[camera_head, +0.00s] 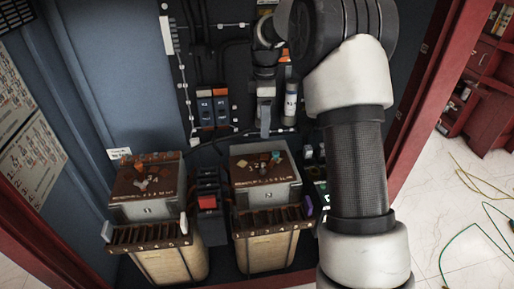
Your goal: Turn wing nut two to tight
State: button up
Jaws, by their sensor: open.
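My gripper (265,128) hangs pointing down in front of the back panel, just behind and above the right-hand transformer box (268,192). Its fingers are small in this view, with nothing visibly held. Similar orange and pale pieces (148,176) stand on the left transformer box (148,207). These may be the wing nuts; I cannot tell which one is number two or how any is turned. The gripper appears apart from the pieces.
Breakers (212,105) and cables line the dark back panel (225,60). A small unit with a red block (207,202) stands between the boxes. Blue-grey cabinet walls (105,70) and a red frame (425,75) enclose the space. My arm hides much of the right side.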

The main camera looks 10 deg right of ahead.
aim_at(263, 167)
jog(key=shift+n, duration=0.3)
jog(key=f, duration=1.8)
jog(key=shift+w+f, duration=0.35)
jog(key=shift+c, duration=0.2)
jog(key=c, duration=1)
